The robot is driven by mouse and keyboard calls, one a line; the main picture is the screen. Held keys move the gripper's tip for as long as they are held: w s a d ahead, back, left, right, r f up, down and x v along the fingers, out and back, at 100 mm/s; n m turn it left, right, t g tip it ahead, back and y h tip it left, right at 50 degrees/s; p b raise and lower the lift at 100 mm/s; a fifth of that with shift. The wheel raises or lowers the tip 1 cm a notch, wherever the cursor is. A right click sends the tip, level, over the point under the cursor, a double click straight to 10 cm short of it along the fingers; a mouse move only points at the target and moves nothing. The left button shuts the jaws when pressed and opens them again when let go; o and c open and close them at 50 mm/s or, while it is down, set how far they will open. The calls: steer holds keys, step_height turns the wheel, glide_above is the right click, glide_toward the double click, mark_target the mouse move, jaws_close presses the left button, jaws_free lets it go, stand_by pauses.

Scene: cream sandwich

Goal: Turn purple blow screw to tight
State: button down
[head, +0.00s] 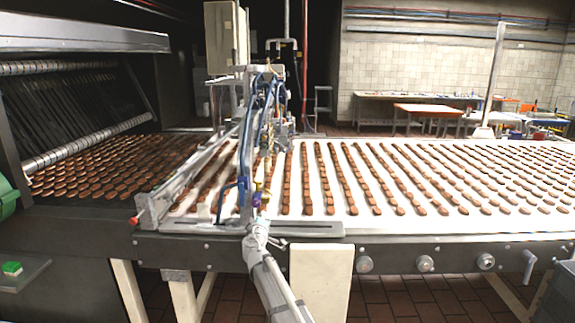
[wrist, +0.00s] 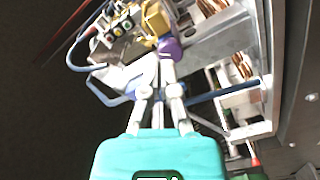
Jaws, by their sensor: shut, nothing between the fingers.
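The purple screw (wrist: 170,48) is a small round knob beside a yellow fitting (wrist: 155,17) in the wrist view. It also shows small in the head view (head: 258,187), low on the front of the dispensing rig. My gripper (wrist: 166,66) is shut, with its fingertips right at the near side of the purple screw. Whether they touch it, I cannot tell. In the head view my gripper (head: 260,217) reaches up from below, just under the screw. The fingertips partly hide the screw's lower side in the wrist view.
The conveyor (head: 345,207) carries many rows of brown biscuits to the right and behind the rig. A blue handle (head: 228,198) stands just left of the screw; blue tubing loops near my fingers. A red knob (head: 134,221) sits on the frame's left corner. Open floor lies in front.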

steer(key=shift+w, duration=0.15)
steer(key=w, duration=0.6)
steer(key=shift+w, duration=0.35)
steer(key=shift+a, duration=0.2)
stand_by(1.1)
steer(key=shift+a+f+b, duration=0.25)
steer(key=shift+f+b, duration=0.35)
steer(key=shift+a+f+b, duration=0.3)
stand_by(0.5)
steer(key=shift+d+f+b, duration=0.25)
steer(key=shift+f+b, duration=0.1)
stand_by(0.5)
steer(key=s, duration=0.6)
stand_by(0.4)
